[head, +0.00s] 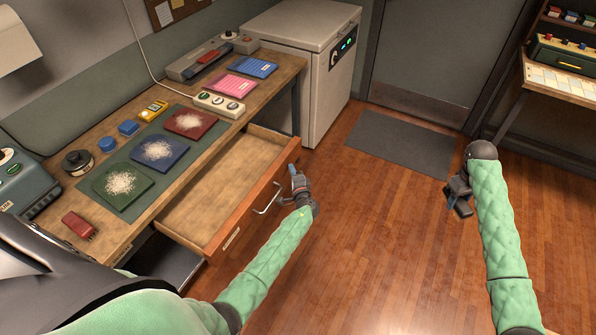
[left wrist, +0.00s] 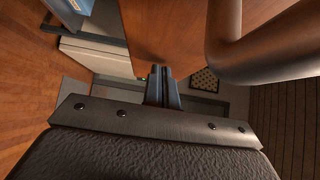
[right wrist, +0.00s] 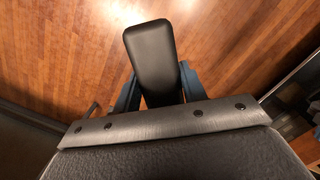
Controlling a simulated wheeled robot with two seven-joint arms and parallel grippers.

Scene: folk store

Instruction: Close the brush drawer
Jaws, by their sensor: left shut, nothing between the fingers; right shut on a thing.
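The wooden drawer (head: 235,185) is pulled out from under the workbench, and its visible inside is bare. Its front (head: 235,228) faces the floor side and carries a metal bar handle (head: 268,199). My left gripper (head: 292,171) is shut and empty, close by the drawer front just right of the handle. In the left wrist view its closed fingers (left wrist: 162,76) point toward the wooden front (left wrist: 165,28), with the handle (left wrist: 262,55) at the right; contact cannot be told. My right gripper (head: 457,191) is shut on a black rounded block (right wrist: 151,55), held above open floor.
The workbench (head: 115,232) carries several trays, including a green one with pale shavings (head: 123,183), plus small boxes and a switch strip (head: 219,104). A grey cabinet (head: 305,45) stands beyond it. A dark mat (head: 400,140) lies before the door. The middle floor is clear.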

